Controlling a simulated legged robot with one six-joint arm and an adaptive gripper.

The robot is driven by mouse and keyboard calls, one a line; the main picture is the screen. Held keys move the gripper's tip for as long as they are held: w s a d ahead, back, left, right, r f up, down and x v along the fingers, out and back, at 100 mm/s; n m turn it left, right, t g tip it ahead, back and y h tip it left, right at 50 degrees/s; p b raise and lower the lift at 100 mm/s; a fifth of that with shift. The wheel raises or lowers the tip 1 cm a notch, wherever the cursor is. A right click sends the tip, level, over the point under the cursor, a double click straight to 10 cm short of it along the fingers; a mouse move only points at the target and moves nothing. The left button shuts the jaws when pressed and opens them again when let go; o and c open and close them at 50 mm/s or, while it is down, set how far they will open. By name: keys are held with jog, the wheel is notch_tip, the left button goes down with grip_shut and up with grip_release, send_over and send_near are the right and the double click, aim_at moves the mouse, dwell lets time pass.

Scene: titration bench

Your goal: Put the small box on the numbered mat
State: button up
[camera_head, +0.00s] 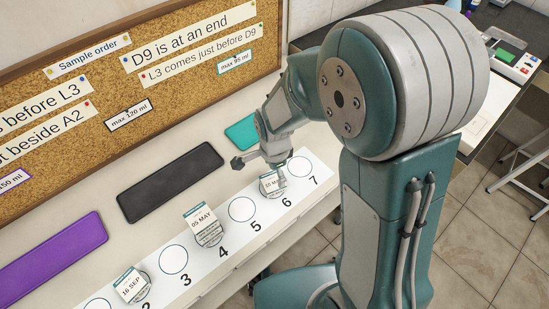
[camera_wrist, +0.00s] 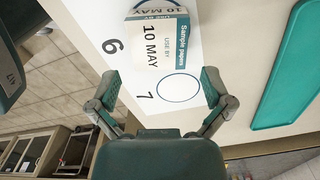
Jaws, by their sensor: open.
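The small box (camera_wrist: 160,45), white with a teal band and the date 10 MAY, stands on the numbered mat (camera_head: 225,250) at circle 6. It also shows in the head view (camera_head: 269,184), partly hidden by my gripper. My gripper (camera_head: 262,165) is open over the mat's far right end, close to this box. In the wrist view my gripper's fingers (camera_wrist: 160,88) are spread wide with nothing between them but the mat near circle 7. The box lies beyond the fingertips, apart from them in the picture. Whether a finger touches it is unclear.
Two similar boxes stand on the mat, 05 MAY (camera_head: 202,222) at 4 and 16 SEP (camera_head: 132,286) at 2. Circles 3, 5 and 7 are bare. Purple (camera_head: 52,262), black (camera_head: 170,182) and teal (camera_head: 240,131) pads lie behind, below a cork board (camera_head: 180,50).

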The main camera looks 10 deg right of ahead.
aim_at(275, 179)
jog(key=s+d+r+n+t, duration=0.2)
jog(key=s+d+r+n, duration=0.15)
jog(key=r, duration=0.55)
jog(key=s+d+r+n+t, duration=0.1)
jog(key=s+d+r+n, duration=0.2)
jog(key=r, duration=0.6)
jog(key=s+d+r+n+t, duration=0.2)
jog(key=s+d+r+n, duration=0.2)
jog(key=s+r+n, duration=0.1)
jog(key=s+n, duration=0.1)
jog(key=n, duration=0.1)
jog(key=shift+d+n+t, duration=0.15)
jog(key=shift+n+t, duration=0.15)
jog(key=shift+n, duration=0.05)
jog(key=shift+s, duration=0.1)
